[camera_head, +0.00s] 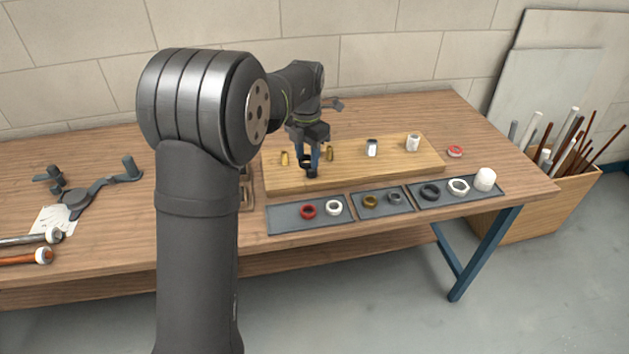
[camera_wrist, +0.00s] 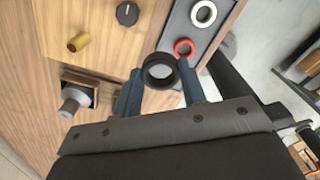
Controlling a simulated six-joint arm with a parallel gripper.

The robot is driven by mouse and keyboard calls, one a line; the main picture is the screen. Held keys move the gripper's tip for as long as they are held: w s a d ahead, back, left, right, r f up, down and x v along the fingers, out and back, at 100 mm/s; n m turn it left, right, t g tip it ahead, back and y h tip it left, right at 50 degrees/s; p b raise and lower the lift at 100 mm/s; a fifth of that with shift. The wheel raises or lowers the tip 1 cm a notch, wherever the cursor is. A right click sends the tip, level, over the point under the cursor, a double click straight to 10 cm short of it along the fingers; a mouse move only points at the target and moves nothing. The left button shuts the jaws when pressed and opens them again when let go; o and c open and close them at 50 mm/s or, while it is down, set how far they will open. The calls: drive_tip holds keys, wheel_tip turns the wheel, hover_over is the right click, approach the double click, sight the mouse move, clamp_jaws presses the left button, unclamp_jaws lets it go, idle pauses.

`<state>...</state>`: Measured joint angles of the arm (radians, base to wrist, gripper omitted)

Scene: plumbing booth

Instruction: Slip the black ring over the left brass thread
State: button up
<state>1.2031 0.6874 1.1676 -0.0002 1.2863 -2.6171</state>
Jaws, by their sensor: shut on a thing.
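The black ring (camera_wrist: 160,70) is held between the two blue fingers of my gripper (camera_wrist: 160,84) in the wrist view, with its opening visible. In the head view my gripper (camera_head: 311,157) holds the ring (camera_head: 306,160) around the front of the wooden board. The left brass thread (camera_head: 284,158) stands on the board, left of my gripper. A second brass thread (camera_head: 330,153) stands to its right. One brass thread (camera_wrist: 78,42) shows in the wrist view near the board's end, apart from the ring; it looks like the left one. Nothing is inside the ring that I can make out.
The wooden board (camera_head: 410,167) also bears a grey-topped white fitting (camera_head: 372,147) and a white fitting (camera_head: 413,143). In front lie dark trays (camera_head: 285,222) with several rings. A black knob (camera_wrist: 127,13) and a grey fitting (camera_wrist: 75,97) show in the wrist view.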

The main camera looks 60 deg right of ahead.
hover_over(285, 152)
drive_tip(key=shift+r, duration=0.1)
drive_tip(key=shift+f, duration=3.4)
drive_tip(key=o, duration=1.8)
drive_tip(key=shift+r, duration=0.1)
drive_tip(key=shift+r, duration=2.35)
